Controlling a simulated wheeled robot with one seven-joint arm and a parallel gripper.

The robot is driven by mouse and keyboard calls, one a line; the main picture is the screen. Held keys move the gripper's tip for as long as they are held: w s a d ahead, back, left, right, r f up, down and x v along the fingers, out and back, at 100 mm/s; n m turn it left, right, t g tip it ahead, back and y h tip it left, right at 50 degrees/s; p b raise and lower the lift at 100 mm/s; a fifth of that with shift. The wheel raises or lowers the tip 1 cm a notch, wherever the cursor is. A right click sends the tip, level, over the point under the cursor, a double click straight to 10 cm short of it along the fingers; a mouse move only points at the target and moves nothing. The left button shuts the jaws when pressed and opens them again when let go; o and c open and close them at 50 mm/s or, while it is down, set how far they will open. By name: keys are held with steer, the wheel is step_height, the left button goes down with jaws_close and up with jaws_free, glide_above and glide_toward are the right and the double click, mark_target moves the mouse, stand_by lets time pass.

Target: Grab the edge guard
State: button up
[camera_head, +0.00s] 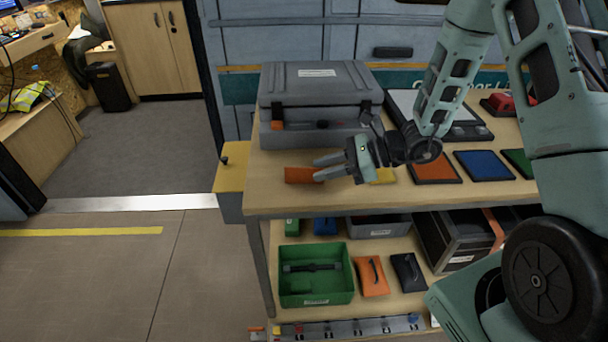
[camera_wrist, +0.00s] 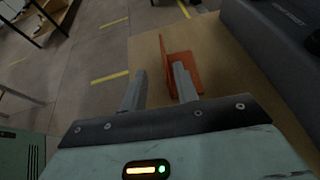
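The edge guard is an orange angled piece (camera_head: 300,175) on the wooden bench top (camera_head: 275,196), near its left end and in front of the grey case. In the wrist view the edge guard (camera_wrist: 189,70) shows one flat side and one thin raised side. My gripper (camera_head: 318,168) is open, with its fingers pointing left at the edge guard. In the wrist view my gripper (camera_wrist: 160,70) has the thin raised side between its fingers in the picture. The right finger covers part of the flat side. I cannot tell whether either finger touches it.
A closed grey case (camera_head: 318,92) stands close behind my gripper. A yellow pad (camera_head: 384,176) lies partly behind it, with orange (camera_head: 435,168) and blue (camera_head: 484,165) pads to the right. A green bin (camera_head: 316,274) sits on the lower shelf. Open floor lies left.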

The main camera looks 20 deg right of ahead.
mark_target(311, 168)
steer(key=shift+w+r+p+x, duration=0.15)
steer(key=shift+p+x, duration=0.05)
steer(key=shift+x, duration=1.25)
steer(key=shift+w+r+p+x, duration=0.15)
steer(key=shift+w+x, duration=0.05)
steer(key=shift+x, duration=1.25)
jaws_close()
